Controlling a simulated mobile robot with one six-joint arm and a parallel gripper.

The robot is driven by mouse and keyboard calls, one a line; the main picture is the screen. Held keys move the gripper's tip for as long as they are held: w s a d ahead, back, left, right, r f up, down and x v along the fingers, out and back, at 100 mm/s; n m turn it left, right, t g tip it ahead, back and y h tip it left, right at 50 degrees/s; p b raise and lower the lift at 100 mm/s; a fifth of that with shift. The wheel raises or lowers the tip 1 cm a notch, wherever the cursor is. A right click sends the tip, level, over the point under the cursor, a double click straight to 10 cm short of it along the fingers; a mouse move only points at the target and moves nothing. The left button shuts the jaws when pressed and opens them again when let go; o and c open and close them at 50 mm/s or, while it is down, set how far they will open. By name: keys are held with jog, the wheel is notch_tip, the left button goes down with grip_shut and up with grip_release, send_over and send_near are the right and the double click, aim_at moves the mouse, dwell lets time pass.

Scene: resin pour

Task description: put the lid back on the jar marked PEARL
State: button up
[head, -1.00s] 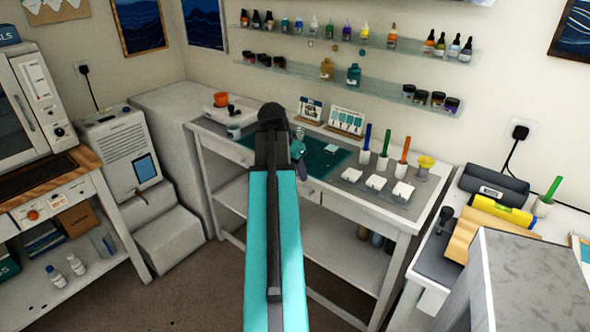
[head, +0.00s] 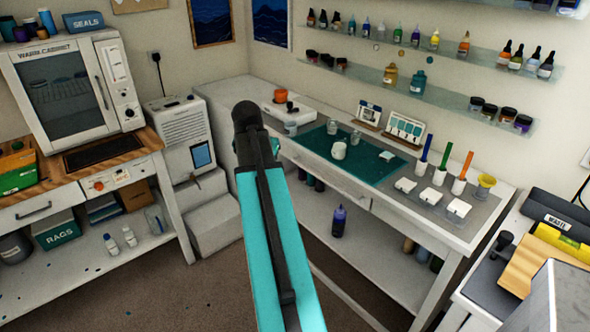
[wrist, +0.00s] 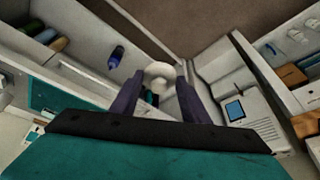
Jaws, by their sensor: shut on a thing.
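In the wrist view my gripper (wrist: 160,78) has its two purple fingers shut on a round, off-white thing (wrist: 159,70) with a paler middle, which looks like the lid. Its underside and any marking are not readable. In the head view my arm hides most of the gripper and the held thing. A small white jar-like thing (head: 338,150) stands on the green mat, to the right of my arm. It may be the PEARL jar, but no lettering is legible. Several dark-lidded jars (head: 492,111) stand on the lower wall shelf, their labels too small to read.
The green mat (head: 315,143) also holds clear cups (head: 356,137) and a white card (head: 386,155). White blocks (head: 439,178) and coloured sticks in holders stand to its right. A warming cabinet (head: 65,90) is at left.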

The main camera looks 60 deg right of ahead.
jog(key=w+a+n+t, duration=0.1)
jog(key=w+a+n, duration=0.3)
jog(key=w+a, duration=0.65)
jog(key=w+a+r+n+y, duration=0.1)
jog(key=w+a+n, duration=0.1)
jog(key=a, duration=1)
jog(key=w+a+r+n+t+y, duration=0.1)
jog(key=w+a+n, duration=0.2)
jog(key=a, duration=0.9)
jog(key=w+a+r+n+t+y, duration=0.1)
jog(key=a+n, duration=0.4)
jog(key=a, duration=0.7)
jog(key=shift+w+a+r+y, duration=0.2)
jog(key=shift+w+a+y, duration=0.25)
jog(key=shift+w, duration=0.65)
jog(key=shift+d, duration=0.1)
